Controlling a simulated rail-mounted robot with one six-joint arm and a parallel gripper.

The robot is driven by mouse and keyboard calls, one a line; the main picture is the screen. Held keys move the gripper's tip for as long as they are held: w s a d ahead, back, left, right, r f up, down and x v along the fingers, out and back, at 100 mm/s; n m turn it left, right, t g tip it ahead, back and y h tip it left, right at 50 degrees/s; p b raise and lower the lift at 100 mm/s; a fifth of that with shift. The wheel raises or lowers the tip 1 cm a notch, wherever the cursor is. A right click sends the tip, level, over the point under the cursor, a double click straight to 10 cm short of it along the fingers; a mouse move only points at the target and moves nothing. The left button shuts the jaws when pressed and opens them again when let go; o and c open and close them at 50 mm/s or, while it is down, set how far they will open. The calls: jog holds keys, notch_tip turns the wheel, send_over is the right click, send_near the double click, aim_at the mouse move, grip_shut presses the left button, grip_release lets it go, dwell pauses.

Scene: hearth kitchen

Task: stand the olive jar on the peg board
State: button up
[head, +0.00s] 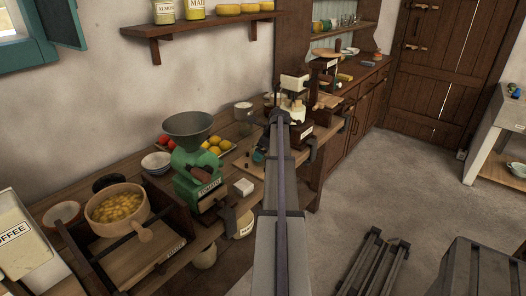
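I cannot pick out the olive jar for sure. A small dark teal thing (259,156) on the worktop, partly covered by my arm, is too small to name. Near it lies a flat wooden board (246,166) with small dark marks; I cannot tell whether it is the peg board. My arm reaches from the bottom edge up over the counter, and its far end is among white and dark shapes at the counter's far end. My gripper's fingers cannot be made out there, so what it holds does not show.
On the wooden counter (140,168) stand a green tomato mill (195,170), a bowl of yellow pieces (117,206), a coffee tin (22,245) and fruit (216,146). A wall shelf (200,25) holds labelled jars.

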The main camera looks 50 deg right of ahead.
jog(key=shift+r+p, duration=0.3)
jog(key=p+v, duration=1)
jog(key=v, duration=0.1)
jog(key=shift+s+r+p, duration=0.3)
jog(key=shift+r+p, duration=0.05)
jog(key=shift+p, duration=0.05)
